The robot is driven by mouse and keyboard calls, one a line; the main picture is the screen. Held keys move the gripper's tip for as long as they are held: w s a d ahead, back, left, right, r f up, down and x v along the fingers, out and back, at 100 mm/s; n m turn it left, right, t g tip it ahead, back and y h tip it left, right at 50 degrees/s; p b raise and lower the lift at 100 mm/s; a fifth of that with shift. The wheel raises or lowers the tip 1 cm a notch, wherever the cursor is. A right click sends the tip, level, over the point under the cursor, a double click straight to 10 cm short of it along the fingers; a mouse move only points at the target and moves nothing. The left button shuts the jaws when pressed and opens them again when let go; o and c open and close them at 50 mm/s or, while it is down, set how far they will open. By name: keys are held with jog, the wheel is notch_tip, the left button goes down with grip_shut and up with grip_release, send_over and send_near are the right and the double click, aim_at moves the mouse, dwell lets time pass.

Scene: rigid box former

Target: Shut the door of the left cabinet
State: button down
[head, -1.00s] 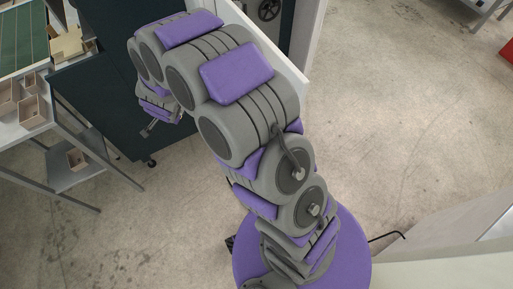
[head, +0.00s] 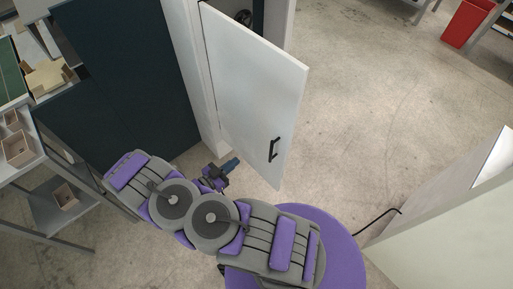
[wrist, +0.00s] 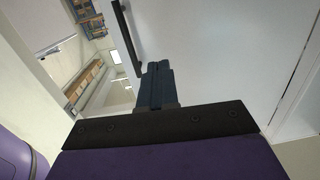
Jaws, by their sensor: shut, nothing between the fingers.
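The white cabinet door (head: 255,85) stands ajar in the head view, swung out from the white cabinet frame (head: 205,95) on its left. Its black handle (head: 274,149) is near its free right edge. In the wrist view the white door face (wrist: 220,50) fills the middle and right, with the handle (wrist: 127,38) at upper left. My gripper (head: 236,163) is by the door's lower part, on the handle side of the face, left of the handle. In the wrist view its dark fingers (wrist: 157,78) are shut and empty, pointing at the door. I cannot tell whether they touch it.
A dark panel (head: 130,70) stands left of the cabinet. A grey shelf unit with small boxes (head: 64,196) is at the far left. A wheel (head: 244,17) shows behind the door's top. A red bin (head: 467,24) is at upper right. Open floor (head: 375,110) lies right of the door.

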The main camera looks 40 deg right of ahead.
send_near(270, 137)
jog(key=shift+h, duration=0.4)
jog(key=d, duration=0.2)
jog(key=d+b, duration=0.1)
jog(key=d, duration=0.1)
jog(key=d+f+b, duration=0.1)
jog(key=d, duration=0.1)
jog(key=shift+w+d, duration=0.2)
jog(key=shift+w, duration=0.15)
jog(key=shift+r, duration=0.15)
jog(key=shift+a, duration=0.1)
